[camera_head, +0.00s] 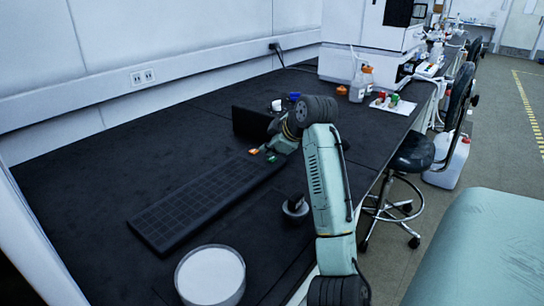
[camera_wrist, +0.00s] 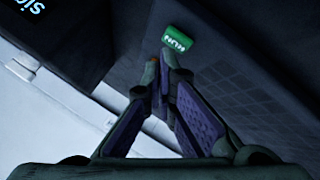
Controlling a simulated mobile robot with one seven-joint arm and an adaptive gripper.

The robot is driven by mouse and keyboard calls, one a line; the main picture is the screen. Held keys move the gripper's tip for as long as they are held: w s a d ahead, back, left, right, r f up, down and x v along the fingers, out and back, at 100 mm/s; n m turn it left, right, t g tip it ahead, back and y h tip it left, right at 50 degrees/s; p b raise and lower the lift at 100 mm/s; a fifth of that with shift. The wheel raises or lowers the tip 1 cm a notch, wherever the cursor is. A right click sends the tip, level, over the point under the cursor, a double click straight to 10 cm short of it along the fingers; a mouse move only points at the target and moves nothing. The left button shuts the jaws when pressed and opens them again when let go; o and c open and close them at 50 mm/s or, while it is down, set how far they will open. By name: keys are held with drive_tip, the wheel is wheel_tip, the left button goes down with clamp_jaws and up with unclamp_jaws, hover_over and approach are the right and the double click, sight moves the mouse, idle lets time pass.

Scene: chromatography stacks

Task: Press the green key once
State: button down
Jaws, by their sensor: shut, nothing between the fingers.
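The green key (camera_wrist: 178,39) with white lettering shows whole at the top middle of the wrist view, on a dark panel. It also shows as a small green patch in the head view (camera_head: 271,158), at the far end of the keyboard. My gripper (camera_wrist: 165,62) is shut and empty. Its fingertips appear just below the green key in the wrist view; I cannot tell whether they touch it. In the head view my gripper (camera_head: 272,148) is close above the key, small and partly hidden by my arm. An orange key (camera_head: 253,152) lies just left of the green one.
A black keyboard (camera_head: 195,205) runs along the dark bench. A dark screen (camera_head: 250,123) stands behind the keys. A round white-topped container (camera_head: 210,275) is at the front, with a small black object (camera_head: 295,208) right of it. Bottles (camera_head: 360,85) stand farther back.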

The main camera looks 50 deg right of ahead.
sight(271, 160)
drive_tip(key=shift+r, duration=0.3)
wheel_tip(271, 160, up, 5)
drive_tip(key=p, duration=0.4)
drive_tip(key=shift+s, duration=0.1)
idle(0.9)
